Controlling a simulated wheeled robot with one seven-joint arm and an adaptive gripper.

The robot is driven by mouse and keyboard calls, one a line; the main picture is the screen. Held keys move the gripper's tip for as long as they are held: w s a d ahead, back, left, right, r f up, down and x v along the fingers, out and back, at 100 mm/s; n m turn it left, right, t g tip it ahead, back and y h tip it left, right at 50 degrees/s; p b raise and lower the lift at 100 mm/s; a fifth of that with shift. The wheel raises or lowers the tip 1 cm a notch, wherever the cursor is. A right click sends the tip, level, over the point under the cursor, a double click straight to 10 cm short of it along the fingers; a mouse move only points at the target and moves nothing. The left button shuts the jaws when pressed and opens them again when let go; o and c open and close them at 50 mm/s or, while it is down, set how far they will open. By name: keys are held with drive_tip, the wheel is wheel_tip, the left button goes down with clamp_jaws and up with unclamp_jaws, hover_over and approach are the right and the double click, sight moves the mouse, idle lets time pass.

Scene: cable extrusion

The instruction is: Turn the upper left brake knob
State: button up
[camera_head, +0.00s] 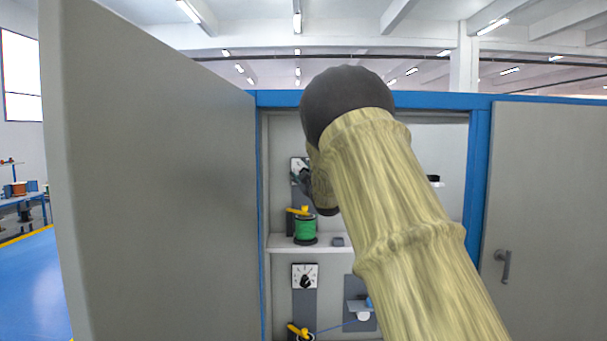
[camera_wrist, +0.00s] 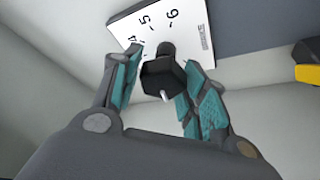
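The upper left brake knob (camera_wrist: 163,77) is black with a white pointer mark and sits in front of a white dial plate (camera_wrist: 157,27) with black numbers. In the wrist view my gripper (camera_wrist: 164,70) has its two teal-padded fingers on either side of the knob. The right finger is close to the knob or touching it; a gap shows at the left finger. In the head view the upper dial plate (camera_head: 299,165) is partly hidden behind my gripper and arm, and the knob there cannot be made out.
The open cabinet door (camera_head: 150,170) stands at the left. Below the upper dial a green spool (camera_head: 305,229) with a yellow lever (camera_head: 298,210) stands by the shelf (camera_head: 290,245). A lower dial with a black knob (camera_head: 306,282) is beneath. The right door (camera_head: 550,200) has a handle.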

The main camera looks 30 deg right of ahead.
idle(0.3)
drive_tip(key=v, duration=1.2)
idle(0.4)
